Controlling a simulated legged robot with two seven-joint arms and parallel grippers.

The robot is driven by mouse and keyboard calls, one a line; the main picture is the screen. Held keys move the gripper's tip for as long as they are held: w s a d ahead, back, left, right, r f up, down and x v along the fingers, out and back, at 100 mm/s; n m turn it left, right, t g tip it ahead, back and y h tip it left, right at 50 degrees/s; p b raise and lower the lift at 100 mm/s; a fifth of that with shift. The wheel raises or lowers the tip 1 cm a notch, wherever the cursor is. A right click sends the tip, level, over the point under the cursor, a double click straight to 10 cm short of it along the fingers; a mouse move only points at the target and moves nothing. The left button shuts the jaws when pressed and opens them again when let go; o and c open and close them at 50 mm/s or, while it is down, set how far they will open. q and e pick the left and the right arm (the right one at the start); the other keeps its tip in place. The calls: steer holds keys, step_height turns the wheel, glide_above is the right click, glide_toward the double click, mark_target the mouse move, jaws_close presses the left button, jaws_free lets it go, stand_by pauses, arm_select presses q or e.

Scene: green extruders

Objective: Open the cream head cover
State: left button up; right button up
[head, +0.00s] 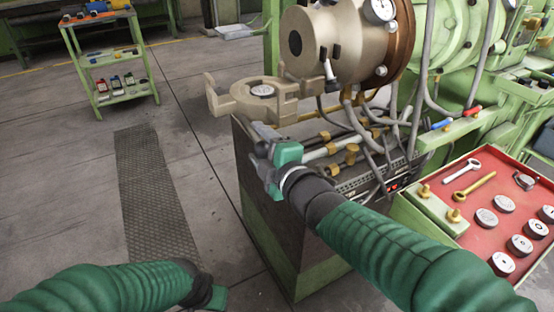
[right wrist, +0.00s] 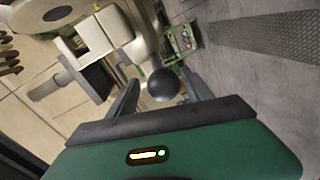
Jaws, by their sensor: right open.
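The cream head cover (head: 246,104) is a rounded beige casting with a pale disc on top and lugs at its sides. It sits at the left of the extruder's front, below the beige barrel end (head: 318,45). My right gripper (head: 262,130) is just in front of and below the cover. In the right wrist view its two open fingers (right wrist: 160,95) lie either side of a dark ball knob (right wrist: 163,85); contact cannot be told. Cream casting parts (right wrist: 115,25) show beyond the fingers. My left gripper (head: 217,298) is at the bottom edge, its fingers hidden.
The green machine base (head: 275,235) stands under the cover, with cables and brass fittings (head: 352,150) close right of my right gripper. A red tray (head: 490,190) with tools and round parts is at right. A green shelf cart (head: 105,60) stands far left. Floor left of the machine is clear.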

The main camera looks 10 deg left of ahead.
steer(key=p+v, duration=0.3)
steer(key=v, duration=1.2)
steer(key=shift+f, duration=0.1)
